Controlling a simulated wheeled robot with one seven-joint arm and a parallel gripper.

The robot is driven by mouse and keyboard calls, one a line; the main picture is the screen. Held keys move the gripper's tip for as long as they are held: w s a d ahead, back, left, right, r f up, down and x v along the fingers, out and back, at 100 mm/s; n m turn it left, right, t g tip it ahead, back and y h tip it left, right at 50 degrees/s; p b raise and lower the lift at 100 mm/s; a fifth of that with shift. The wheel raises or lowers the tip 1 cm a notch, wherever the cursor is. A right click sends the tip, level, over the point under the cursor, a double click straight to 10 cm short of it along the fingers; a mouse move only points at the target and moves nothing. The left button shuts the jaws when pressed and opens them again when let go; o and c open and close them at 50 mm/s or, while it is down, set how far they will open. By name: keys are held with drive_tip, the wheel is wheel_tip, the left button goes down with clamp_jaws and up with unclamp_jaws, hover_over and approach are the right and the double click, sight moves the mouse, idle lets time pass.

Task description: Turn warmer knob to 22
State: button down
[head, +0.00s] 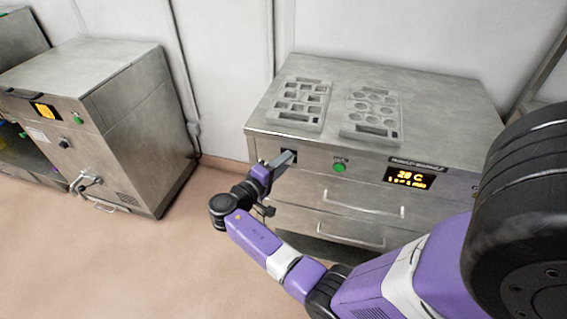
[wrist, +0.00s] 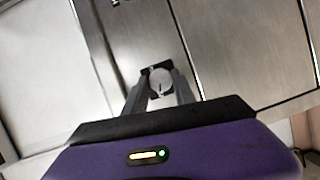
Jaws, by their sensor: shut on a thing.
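The warmer (head: 440,163) is a steel cabinet on the right with two drawers. Its lit amber display (head: 410,178) appears to read 20 C. The knob (wrist: 160,79) is a pale round dial on a dark square plate, with a dark pointer mark, seen between my fingers in the wrist view. My gripper (head: 284,158) reaches the left end of the front panel and is shut on the knob; its fingers (wrist: 160,92) flank the dial on both sides. In the head view the fingers largely hide the knob, and only part of the dark plate shows.
Two grey mould trays (head: 300,103) and (head: 371,112) lie on the warmer's top. A green button (head: 339,167) sits right of the knob. Another steel machine (head: 115,125) with an amber display stands at the left. Bare floor (head: 120,265) lies between and in front.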

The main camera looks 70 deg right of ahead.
drive_tip(key=c, duration=1)
unclamp_jaws()
drive_tip(key=shift+c, duration=0.2)
drive_tip(key=b+v, duration=0.1)
drive_tip(key=v, duration=0.6)
drive_tip(key=shift+a, duration=0.4)
drive_tip(key=shift+w, duration=0.15)
